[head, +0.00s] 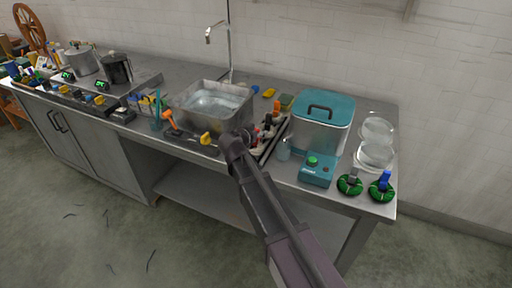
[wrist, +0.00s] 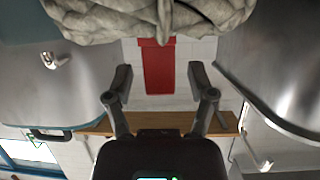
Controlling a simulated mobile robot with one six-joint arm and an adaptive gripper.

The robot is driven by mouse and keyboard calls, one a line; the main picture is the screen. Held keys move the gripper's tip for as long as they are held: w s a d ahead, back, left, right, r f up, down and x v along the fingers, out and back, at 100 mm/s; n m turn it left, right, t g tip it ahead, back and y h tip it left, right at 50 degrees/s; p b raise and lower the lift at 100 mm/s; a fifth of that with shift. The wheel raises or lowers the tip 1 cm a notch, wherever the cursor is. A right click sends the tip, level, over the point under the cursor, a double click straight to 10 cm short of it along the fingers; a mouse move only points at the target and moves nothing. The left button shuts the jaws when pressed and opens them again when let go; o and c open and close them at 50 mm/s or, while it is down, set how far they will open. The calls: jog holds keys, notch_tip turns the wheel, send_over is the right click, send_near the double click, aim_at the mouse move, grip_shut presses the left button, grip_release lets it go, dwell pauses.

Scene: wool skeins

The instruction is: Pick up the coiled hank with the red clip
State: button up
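The coiled hank (wrist: 150,20) is thick grey-beige wool at the top of the wrist view. Its flat red clip (wrist: 158,66) hangs from it into the space between my fingers. My gripper (wrist: 160,80) is open, with one finger on each side of the clip and a visible gap to both. In the head view my gripper (head: 240,138) is at the front edge of the counter, just in front of the sink. There I cannot make out this hank clearly among the small red, white and dark things beside my gripper.
Two green hanks, one with a grey clip (head: 353,174) and one with a blue clip (head: 385,178), lie at the counter's right end. A steel sink basin (head: 184,120), teal-lidded container (head: 322,106), teal device (head: 316,171) and glass bowls (head: 375,153) crowd the counter.

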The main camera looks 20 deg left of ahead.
grip_shut()
notch_tip(320, 180, up, 3)
jog(key=p, duration=0.3)
jog(key=shift+r, duration=0.15)
jog(key=s+r+p, duration=0.1)
jog(key=s+p, duration=0.1)
jog(key=s, duration=1.4)
jog(key=shift+r, duration=0.35)
jog(key=shift+d, duration=0.1)
